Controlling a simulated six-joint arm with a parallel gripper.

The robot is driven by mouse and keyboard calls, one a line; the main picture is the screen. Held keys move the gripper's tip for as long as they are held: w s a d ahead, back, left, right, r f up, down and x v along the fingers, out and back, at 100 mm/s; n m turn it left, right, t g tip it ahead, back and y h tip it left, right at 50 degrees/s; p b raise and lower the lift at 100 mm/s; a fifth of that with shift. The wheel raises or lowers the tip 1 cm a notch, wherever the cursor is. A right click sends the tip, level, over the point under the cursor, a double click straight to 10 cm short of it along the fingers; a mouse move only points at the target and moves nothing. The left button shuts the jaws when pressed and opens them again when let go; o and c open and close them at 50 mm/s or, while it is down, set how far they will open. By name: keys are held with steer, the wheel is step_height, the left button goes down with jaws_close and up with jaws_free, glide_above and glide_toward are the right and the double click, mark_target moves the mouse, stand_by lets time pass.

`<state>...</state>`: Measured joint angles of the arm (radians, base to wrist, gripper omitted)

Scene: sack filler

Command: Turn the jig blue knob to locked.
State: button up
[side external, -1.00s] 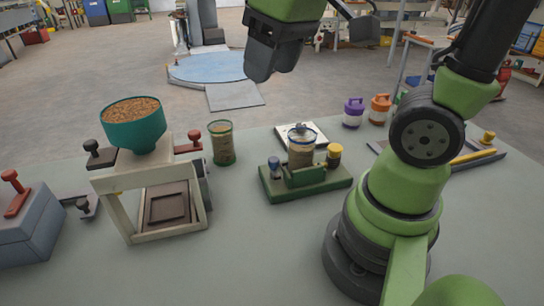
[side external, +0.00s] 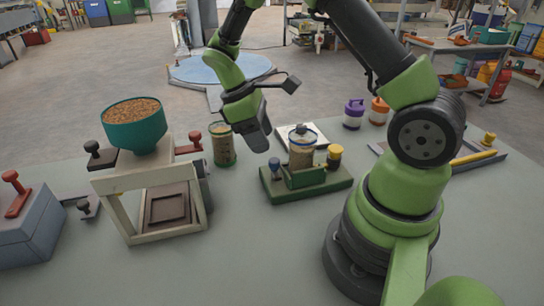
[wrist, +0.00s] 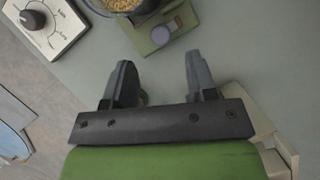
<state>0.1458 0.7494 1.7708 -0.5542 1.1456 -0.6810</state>
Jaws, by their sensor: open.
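The green jig (side external: 300,189) stands on the table and holds a clear jar of grain (side external: 301,155). Its blue knob (side external: 274,167) is at the left end of the base, and a yellow knob (side external: 334,154) is at the right end. In the wrist view the blue knob (wrist: 161,36) sits beyond my fingertips, roughly centred between them. I cannot make out its setting. My gripper (side external: 259,143) is above and just left of the blue knob, tilted downward. In the wrist view my gripper (wrist: 158,68) is open, with nothing between its fingers.
A white dial box with a black knob (wrist: 33,19) sits behind the jig. A grain-filled jar (side external: 222,146) stands close left of my gripper. The hopper stand (side external: 150,205) is farther left. Purple (side external: 353,113) and orange (side external: 380,109) containers stand behind right. The table in front is clear.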

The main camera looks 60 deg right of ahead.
mark_target(273, 160)
steer(key=x, duration=0.6)
steer(key=c, duration=0.9)
